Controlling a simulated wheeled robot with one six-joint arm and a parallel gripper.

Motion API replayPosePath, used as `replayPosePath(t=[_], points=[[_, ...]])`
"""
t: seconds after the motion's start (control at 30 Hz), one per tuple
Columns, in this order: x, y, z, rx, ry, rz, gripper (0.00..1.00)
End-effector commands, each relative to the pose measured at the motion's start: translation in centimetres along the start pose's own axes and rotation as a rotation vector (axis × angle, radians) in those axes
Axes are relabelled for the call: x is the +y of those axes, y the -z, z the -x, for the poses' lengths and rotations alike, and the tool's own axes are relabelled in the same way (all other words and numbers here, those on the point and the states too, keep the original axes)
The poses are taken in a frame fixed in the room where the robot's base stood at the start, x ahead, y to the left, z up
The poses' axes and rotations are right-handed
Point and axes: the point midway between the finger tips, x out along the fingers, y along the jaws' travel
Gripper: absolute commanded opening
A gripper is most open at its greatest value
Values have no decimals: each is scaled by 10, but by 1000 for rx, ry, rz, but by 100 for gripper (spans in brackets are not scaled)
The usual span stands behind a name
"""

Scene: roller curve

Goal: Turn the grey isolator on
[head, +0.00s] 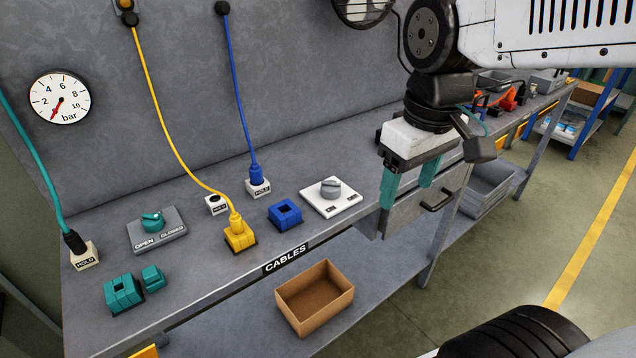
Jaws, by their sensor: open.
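The grey isolator (330,188) is a round grey rotary knob on a white plate (317,208), lying on the bench to the right of the blue socket. The plate has small dark labels, too small to read. My gripper (405,204) has teal fingers pointing down. It is open and empty, to the right of the isolator, in front of the bench's edge and a drawer, and apart from the knob.
A teal knob (152,220) on a grey OPEN/CLOSED plate stands left. A yellow plug and cable (237,228), a blue socket (285,213), a blue plug (257,175) and teal blocks (123,292) are on the bench (200,283). A cardboard box (315,297) is below.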

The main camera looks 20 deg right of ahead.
Motion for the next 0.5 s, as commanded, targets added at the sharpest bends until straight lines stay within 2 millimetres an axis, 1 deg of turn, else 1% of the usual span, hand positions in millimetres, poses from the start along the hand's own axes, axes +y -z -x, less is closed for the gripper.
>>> replayPosePath(t=[0.03, 0.07, 0.1, 0.17, 0.2, 0.27, 0.3, 0.4, 0.5], points=[[4, 24, -3, -17, 6, 75, 66], [6, 38, -5, -22, 8, 125, 66], [9, 56, -9, -29, 12, 191, 66], [13, 83, -16, -36, 17, 289, 66], [16, 102, -22, -42, 21, 354, 66], [19, 127, -33, -50, 27, 449, 66], [21, 144, -42, -53, 31, 509, 66], [25, 179, -63, -62, 42, 642, 66], [27, 204, -82, -68, 51, 744, 66]])
